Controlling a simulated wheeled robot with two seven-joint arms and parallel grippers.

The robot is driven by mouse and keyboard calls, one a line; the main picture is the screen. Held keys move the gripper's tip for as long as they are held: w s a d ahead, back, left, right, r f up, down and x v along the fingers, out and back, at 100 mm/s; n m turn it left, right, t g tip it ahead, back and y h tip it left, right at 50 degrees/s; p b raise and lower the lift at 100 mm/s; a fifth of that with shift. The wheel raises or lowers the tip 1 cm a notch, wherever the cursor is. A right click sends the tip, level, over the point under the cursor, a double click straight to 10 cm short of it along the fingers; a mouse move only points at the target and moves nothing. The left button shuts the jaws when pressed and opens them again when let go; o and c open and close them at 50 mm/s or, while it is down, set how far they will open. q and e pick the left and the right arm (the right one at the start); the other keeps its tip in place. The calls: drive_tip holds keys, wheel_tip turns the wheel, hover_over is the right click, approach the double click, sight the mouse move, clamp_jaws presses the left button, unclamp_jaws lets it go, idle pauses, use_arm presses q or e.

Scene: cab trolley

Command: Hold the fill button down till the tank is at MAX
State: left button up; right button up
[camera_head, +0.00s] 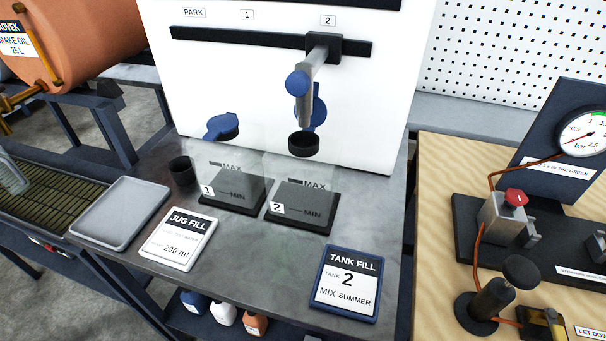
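Two clear tanks stand side by side against the white panel, both marked MAX and MIN. Tank 1 (230,182) is on the left and tank 2 (302,199) on the right. I cannot tell a liquid level in either; their lower parts look dark grey. A grey arm with a blue round end (298,83) hangs from a slider (323,48) on the black rail, under the label 2, above tank 2's dark filler neck (303,143). I cannot tell whether the blue end is the fill button. Neither of my grippers is in view.
A TANK FILL card (345,285) reads tank 2, mix summer. A JUG FILL card (179,243) reads 200 ml. A grey tray (119,212) and a small dark cup (182,171) are at left. A wooden bench (440,190) with a pressure gauge (583,134) stands at right.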

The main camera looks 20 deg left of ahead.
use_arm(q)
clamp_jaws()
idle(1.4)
